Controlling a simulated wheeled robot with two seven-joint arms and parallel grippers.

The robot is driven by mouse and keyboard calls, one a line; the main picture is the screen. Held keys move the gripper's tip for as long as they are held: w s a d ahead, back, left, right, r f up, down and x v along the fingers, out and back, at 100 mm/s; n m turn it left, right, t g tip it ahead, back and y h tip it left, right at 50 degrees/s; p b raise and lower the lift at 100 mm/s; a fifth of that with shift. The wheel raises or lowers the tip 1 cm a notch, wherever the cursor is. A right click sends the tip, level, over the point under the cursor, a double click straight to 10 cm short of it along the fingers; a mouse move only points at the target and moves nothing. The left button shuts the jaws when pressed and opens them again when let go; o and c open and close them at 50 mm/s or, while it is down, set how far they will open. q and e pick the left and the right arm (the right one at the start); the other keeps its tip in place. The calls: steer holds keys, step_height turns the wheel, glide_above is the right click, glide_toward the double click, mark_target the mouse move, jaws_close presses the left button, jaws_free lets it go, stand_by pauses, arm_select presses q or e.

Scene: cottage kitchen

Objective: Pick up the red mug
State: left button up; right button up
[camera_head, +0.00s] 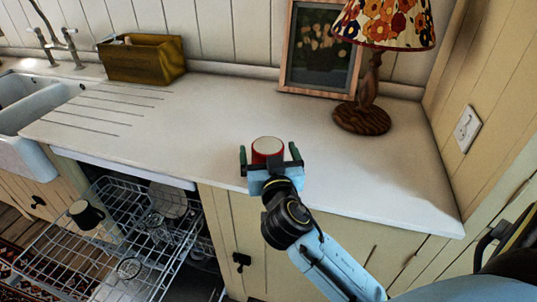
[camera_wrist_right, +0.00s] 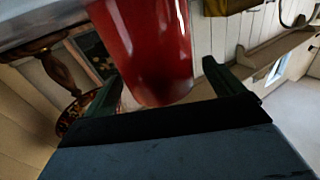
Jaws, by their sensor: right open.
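The red mug (camera_head: 266,147) stands on the pale worktop near its front edge; its pale inside shows in the head view. Its red side (camera_wrist_right: 150,45) fills the upper middle of the right wrist view. My right gripper (camera_head: 269,156) is open, with one green finger on each side of the mug in the head view. Gaps show between the fingers and the mug. The gripper's body hides the mug's lower part in the head view, and I see no handle. My left gripper is not in view.
A lamp (camera_head: 366,95) and a picture frame (camera_head: 287,60) stand at the back right. A yellow-brown box (camera_head: 143,60) and a sink (camera_head: 28,140) are at the left. Below, an open dishwasher rack (camera_head: 65,255) holds a dark mug (camera_head: 86,214). The worktop's middle is clear.

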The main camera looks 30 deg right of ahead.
steer(key=shift+x, duration=0.95)
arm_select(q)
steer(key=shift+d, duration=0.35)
arm_select(e)
steer(key=shift+c, duration=0.3)
